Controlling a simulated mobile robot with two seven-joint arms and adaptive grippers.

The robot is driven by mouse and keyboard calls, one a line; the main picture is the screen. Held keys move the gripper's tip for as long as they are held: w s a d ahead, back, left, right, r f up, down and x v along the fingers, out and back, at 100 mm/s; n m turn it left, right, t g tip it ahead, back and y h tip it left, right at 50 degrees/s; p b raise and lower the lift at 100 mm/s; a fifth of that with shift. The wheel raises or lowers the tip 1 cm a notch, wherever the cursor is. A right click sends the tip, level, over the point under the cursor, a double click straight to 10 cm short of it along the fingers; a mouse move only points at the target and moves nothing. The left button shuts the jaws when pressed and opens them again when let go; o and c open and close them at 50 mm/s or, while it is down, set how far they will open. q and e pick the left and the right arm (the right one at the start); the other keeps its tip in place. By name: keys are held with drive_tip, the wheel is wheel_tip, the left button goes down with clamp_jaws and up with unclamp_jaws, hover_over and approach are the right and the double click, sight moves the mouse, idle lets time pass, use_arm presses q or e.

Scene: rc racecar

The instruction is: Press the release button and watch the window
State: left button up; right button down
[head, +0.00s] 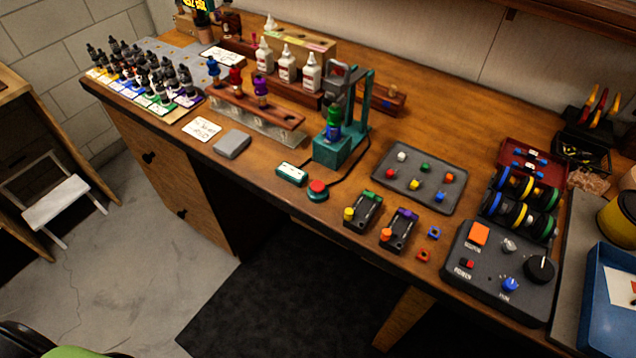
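A round red button on a small teal base (318,188) sits near the front edge of the workbench. Just left of it is a small teal box with a pale window (291,173); any text in it is too small to read. Behind them stands a teal press-like stand (333,152) holding a green and blue bottle. A dark cable runs near the red button and the stand. I cannot tell from labels which button is the release one. Neither of my grippers is in view, and nothing touches the button.
A dark control box (497,270) with an orange button and knobs is at right. A grey tray (419,177) holds coloured pieces. Two small dark devices (363,211) stand along the front edge. Bottles crowd the left. A grey block (232,144) lies left of the window box.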

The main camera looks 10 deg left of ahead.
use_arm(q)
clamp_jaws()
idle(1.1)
